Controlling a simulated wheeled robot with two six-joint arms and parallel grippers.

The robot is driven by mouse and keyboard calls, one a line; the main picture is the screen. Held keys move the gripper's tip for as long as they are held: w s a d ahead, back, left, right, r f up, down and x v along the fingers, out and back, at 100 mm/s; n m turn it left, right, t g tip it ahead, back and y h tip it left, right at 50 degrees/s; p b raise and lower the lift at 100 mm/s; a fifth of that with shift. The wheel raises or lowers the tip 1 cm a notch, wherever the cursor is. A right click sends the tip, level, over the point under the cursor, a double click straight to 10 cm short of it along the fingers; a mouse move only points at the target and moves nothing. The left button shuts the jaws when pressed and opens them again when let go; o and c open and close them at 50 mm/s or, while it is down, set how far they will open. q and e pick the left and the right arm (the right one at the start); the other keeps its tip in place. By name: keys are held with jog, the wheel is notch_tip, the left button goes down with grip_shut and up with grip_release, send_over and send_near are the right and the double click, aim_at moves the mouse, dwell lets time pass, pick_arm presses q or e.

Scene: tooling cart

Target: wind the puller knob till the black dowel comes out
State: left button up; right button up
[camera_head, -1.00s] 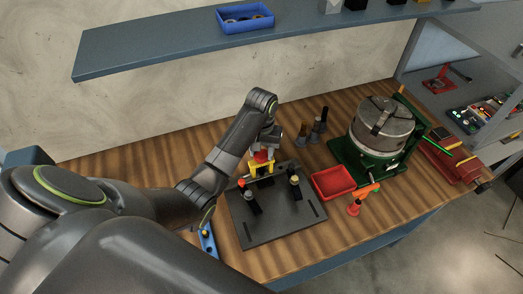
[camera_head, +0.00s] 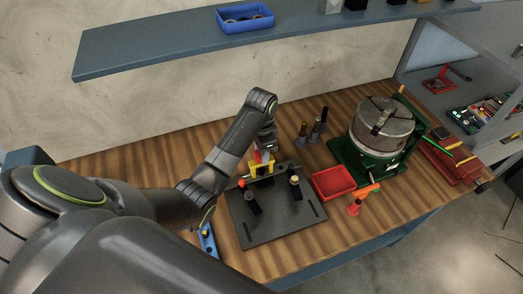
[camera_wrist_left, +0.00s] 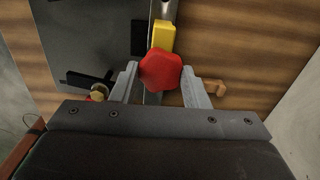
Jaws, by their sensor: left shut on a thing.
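The yellow puller (camera_head: 261,168) stands at the back edge of a dark fixture plate (camera_head: 284,222). In the left wrist view its red lobed knob (camera_wrist_left: 161,70) sits between the two grey fingers, with the puller's yellow body (camera_wrist_left: 163,37) just beyond it. My left gripper (camera_head: 262,155) comes down over the puller from above and is shut on the knob. I cannot make out the black dowel under the puller and gripper. My right gripper is not in view.
A red tray (camera_head: 333,182) and an orange-red tool (camera_head: 358,199) lie right of the plate. A green-based machine with a round grey chuck (camera_head: 383,123) stands farther right. Dark-handled tools (camera_head: 318,128) stand behind. A shelf (camera_head: 160,50) overhangs the back.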

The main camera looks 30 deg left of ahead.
pick_arm(q)
jog(key=shift+m, duration=1.3)
jog(key=o, duration=1)
jog(key=shift+r, duration=0.1)
